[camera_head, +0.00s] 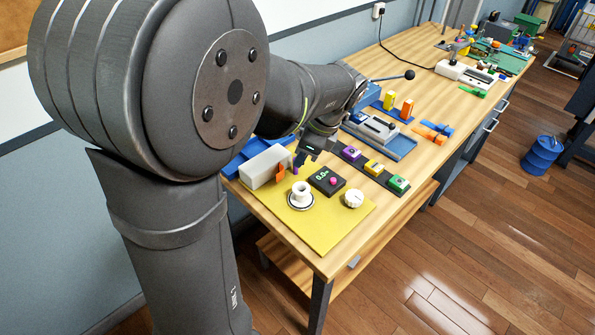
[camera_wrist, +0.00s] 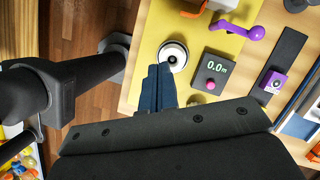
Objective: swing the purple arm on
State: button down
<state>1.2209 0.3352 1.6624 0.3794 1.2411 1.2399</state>
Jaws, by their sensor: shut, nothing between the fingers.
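The purple arm (camera_wrist: 235,29) shows near the top of the wrist view, with a rounded knob at its right end. It lies beside a white block with an orange part (camera_wrist: 188,4). In the head view only a small purple bit (camera_head: 295,169) shows beside the white block (camera_head: 263,167), and my gripper partly hides that area. My gripper (camera_head: 312,148) is shut and empty. In the wrist view its dark blue fingertips (camera_wrist: 159,72) are together, below and left of the purple arm and apart from it in the picture, near a white round spool (camera_wrist: 173,54).
A black box with a number display (camera_head: 327,180) and pink knob, a white spool (camera_head: 300,195) and a white dial (camera_head: 353,198) stand on the yellow mat (camera_head: 325,232). A dark strip with purple, yellow and green button boxes (camera_head: 398,184) lies to the right.

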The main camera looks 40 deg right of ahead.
jog(key=w+d+r+n+g+h, duration=0.1)
jog(key=w+n+g+h, duration=0.1)
jog(key=w, duration=0.5)
jog(key=w+d+r+n+g+h, duration=0.2)
jog(key=w+n+g+h, duration=0.1)
jog(key=w, duration=0.5)
jog(key=shift+d+r+g, duration=0.25)
jog(key=shift+g, duration=0.05)
jog(key=x, duration=1)
jog(key=shift+s+d+f, duration=0.2)
jog(key=shift+s+d, duration=0.35)
jog(key=shift+d, duration=0.25)
jog(key=shift+s+d+f, duration=0.2)
jog(key=shift+s+d, duration=0.35)
jog(key=shift+d, duration=0.3)
